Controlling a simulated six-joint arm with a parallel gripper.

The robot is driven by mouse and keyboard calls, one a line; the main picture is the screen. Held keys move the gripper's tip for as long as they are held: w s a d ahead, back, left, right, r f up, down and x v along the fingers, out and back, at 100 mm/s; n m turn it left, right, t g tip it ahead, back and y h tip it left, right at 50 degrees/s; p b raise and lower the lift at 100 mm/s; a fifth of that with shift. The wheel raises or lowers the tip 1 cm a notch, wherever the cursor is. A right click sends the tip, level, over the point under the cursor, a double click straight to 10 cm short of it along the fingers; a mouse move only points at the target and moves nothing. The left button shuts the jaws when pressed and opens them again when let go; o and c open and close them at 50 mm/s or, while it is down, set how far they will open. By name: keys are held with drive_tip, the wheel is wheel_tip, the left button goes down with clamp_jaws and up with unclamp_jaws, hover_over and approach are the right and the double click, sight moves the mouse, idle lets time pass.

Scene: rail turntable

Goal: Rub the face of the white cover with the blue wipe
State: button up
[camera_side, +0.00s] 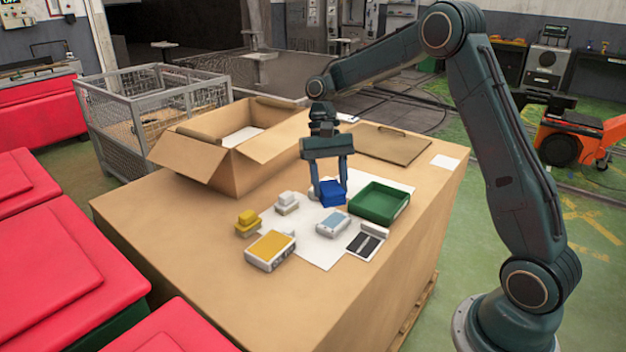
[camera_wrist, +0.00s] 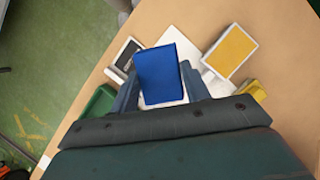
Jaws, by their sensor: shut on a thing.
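My gripper (camera_side: 331,183) points down over the table and is shut on the blue wipe (camera_side: 331,194), a blue block. In the wrist view the blue wipe (camera_wrist: 160,74) shows between the fingers. A small white box with a pale bluish face (camera_side: 334,224), which seems to be the white cover, lies flat on a white sheet (camera_side: 318,252). The wipe is behind it in the side view and looks raised and apart from it. In the wrist view the wipe and gripper hide much of this area, and I cannot tell the cover from the sheet.
A green tray (camera_side: 380,203) and a black-and-white panel (camera_side: 368,240) lie to the right. A yellow-faced white box (camera_side: 270,250), a yellow block (camera_side: 248,223) and a white block (camera_side: 288,203) are to the left. An open cardboard box (camera_side: 228,160) stands behind. The table front is clear.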

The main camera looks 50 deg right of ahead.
drive_tip(key=n, duration=0.1)
drive_tip(key=w+d+f+n+h, duration=0.1)
drive_tip(key=n, duration=0.1)
drive_tip(key=shift+d+f+g, duration=0.1)
drive_tip(key=shift+f+g, duration=0.15)
drive_tip(key=shift+g, duration=0.05)
drive_tip(key=shift+w+d+f+n+h, duration=0.2)
drive_tip(key=shift+w+f+n+h, duration=0.2)
drive_tip(key=shift+n, duration=0.4)
drive_tip(key=shift+w+d+f+n+h, duration=0.25)
drive_tip(key=shift+f+n, duration=0.2)
drive_tip(key=shift+n, duration=0.35)
drive_tip(key=shift+s, duration=0.1)
